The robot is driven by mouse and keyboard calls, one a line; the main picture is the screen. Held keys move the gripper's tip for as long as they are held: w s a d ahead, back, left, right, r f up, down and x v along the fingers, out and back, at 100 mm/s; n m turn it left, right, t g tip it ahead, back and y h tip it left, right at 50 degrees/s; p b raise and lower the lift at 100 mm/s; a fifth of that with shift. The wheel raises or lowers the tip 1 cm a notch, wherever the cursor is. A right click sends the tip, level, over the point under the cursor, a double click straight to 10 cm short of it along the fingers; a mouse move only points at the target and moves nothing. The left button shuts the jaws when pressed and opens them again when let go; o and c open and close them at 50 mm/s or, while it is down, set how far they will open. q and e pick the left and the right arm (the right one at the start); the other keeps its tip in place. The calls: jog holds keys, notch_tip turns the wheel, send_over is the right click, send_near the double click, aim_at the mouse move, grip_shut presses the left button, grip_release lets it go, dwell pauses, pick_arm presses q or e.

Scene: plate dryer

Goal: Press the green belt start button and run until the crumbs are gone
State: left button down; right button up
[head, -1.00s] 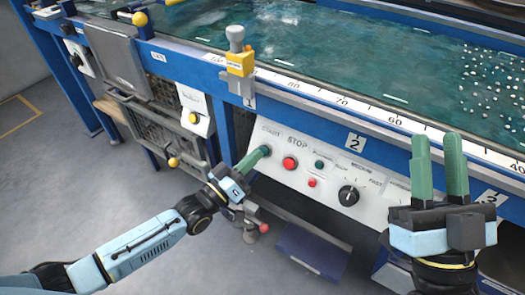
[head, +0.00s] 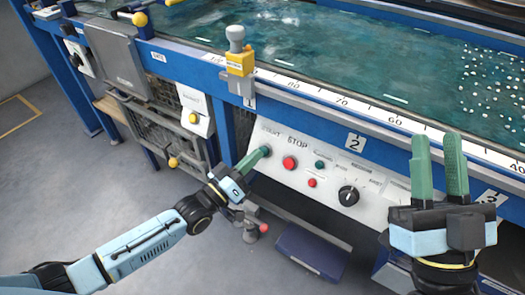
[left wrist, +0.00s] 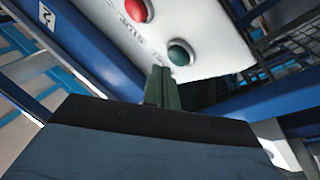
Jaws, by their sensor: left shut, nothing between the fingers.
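The control panel (head: 330,180) is white, with START and STOP labels. White crumbs (head: 490,85) are scattered over the right part of the green belt (head: 330,50). My right gripper (head: 438,140) is open and empty in front of the bench.
The red stop button (head: 290,163) is close right of my left fingertips. A small green button (head: 320,165), a small red one (head: 312,183) and a black knob (head: 348,195) follow. A yellow-and-grey clamp (head: 238,62) stands on the rail above. Floor at left is clear.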

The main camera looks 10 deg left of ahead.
pick_arm(q)
jog(key=shift+w+f, duration=0.1)
jog(key=shift+w, duration=0.05)
jog(key=shift+w+d+f, duration=0.1)
jog(key=shift+w+f, duration=0.05)
jog(key=shift+w, duration=0.1)
jog(key=shift+w+d+f+b, duration=0.2)
jog(key=shift+w+b, duration=0.15)
jog(key=shift+b, duration=0.25)
dwell(0.8)
jog(key=shift+s, duration=0.1)
jog(key=shift+s+a+r+p, duration=0.35)
jog(key=shift+s+p, duration=0.3)
jog(key=shift+p, duration=0.25)
jog(key=shift+r, duration=0.1)
jog(key=shift+s+a+r+p, duration=0.25)
jog(key=shift+s+r+p, duration=0.15)
jog(key=shift+s+p, duration=0.35)
jog(key=shift+s+a+r+p, duration=0.2)
jog(key=shift+s+r+p, duration=0.2)
jog(key=shift+s+p, duration=0.3)
jog(key=shift+s+a+r+p, duration=0.25)
jog(key=shift+s+r+p, duration=0.15)
jog(key=shift+s+p, duration=0.35)
jog(key=shift+w, duration=0.2)
